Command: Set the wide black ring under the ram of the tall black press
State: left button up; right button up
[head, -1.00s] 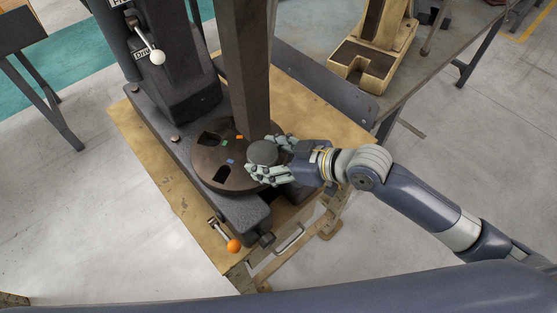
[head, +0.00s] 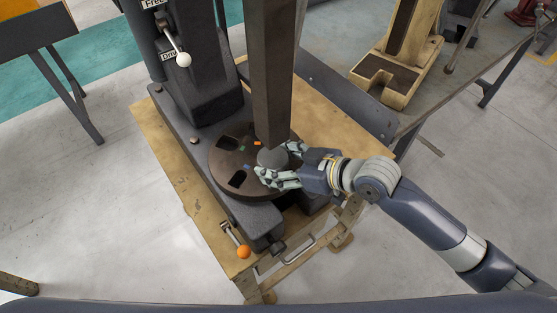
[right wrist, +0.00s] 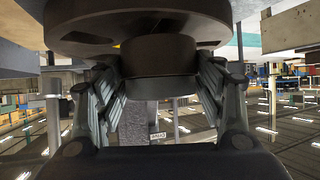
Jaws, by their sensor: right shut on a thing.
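The tall black press has a long square dark ram (head: 272,80) hanging over a round slotted plate (head: 228,160). My right gripper (head: 279,166) is shut on the wide black ring (head: 272,158), a short dark cylinder, just at the ram's lower end. The ring is partly hidden by the fingers and the ram. In the right wrist view the ring (right wrist: 160,62) sits between the two fingers, close against the plate (right wrist: 75,22); I cannot tell whether it touches the plate. My left gripper is not in view.
The press stands on a wooden-topped bench (head: 185,185). A white-knobbed lever (head: 183,59) is on its column, and an orange-knobbed handle (head: 243,251) is at the front. A cream press (head: 395,75) stands on a grey table at the right.

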jog(key=shift+r, duration=0.2)
jog(key=shift+f+b, duration=0.35)
jog(key=shift+f, duration=0.4)
dwell(0.6)
jog(key=o, duration=1.6)
jog(key=shift+c, duration=0.2)
jog(key=shift+s+f, duration=0.1)
jog(key=shift+f, duration=0.15)
jog(key=v, duration=1.2)
jog(key=shift+r, duration=0.15)
